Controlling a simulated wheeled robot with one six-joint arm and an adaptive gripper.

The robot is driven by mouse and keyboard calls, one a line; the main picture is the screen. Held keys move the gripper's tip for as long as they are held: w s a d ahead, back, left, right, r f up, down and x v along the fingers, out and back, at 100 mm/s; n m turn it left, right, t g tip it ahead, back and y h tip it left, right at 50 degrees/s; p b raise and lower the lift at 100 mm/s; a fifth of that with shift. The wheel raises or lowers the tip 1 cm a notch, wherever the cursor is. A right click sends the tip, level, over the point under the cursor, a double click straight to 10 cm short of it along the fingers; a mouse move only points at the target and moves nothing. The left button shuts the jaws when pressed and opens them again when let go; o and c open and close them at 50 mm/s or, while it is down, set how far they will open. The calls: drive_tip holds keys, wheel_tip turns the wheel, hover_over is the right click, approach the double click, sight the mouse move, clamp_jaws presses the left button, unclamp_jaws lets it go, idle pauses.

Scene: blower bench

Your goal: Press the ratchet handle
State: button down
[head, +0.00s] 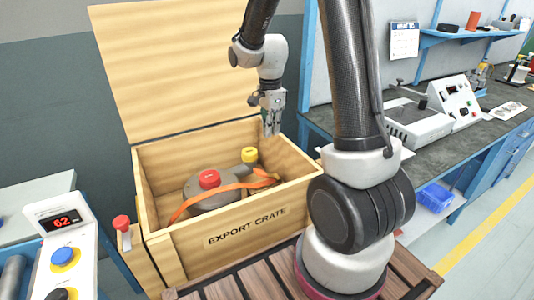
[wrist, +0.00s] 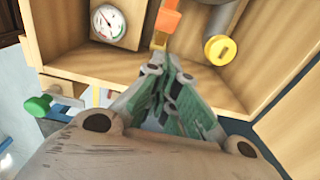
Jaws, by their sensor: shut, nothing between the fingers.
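The open wooden export crate (head: 205,245) holds a grey blower (head: 212,194) with a red cap (head: 209,179) and a yellow cap (head: 249,155). An orange strap (head: 231,186) runs over the blower. A small orange piece at the strap's right end (head: 263,175) may be the ratchet handle; its shape is too small to tell. In the wrist view an orange piece (wrist: 168,20) lies just beyond my fingertips, beside the yellow cap (wrist: 220,50). My gripper (head: 272,130) is shut and empty, pointing down above the crate's right back part. I cannot tell if it touches anything.
The crate's raised lid (head: 175,65) stands behind. A round gauge (wrist: 108,22) shows in the wrist view. A red-knobbed lever (head: 122,223) and a display box reading 62 (head: 62,222) are at left. A workbench with instruments (head: 417,122) is at right.

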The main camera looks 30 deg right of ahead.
hover_over(268, 175)
drive_tip(key=d, duration=0.1)
drive_tip(key=f, duration=0.9)
drive_tip(key=shift+d+f, duration=0.2)
drive_tip(key=shift+f, duration=0.15)
drive_tip(key=a+f, duration=0.2)
drive_tip(key=shift+f, duration=0.35)
drive_tip(key=shift+a+f, duration=0.15)
drive_tip(key=shift+f, duration=0.1)
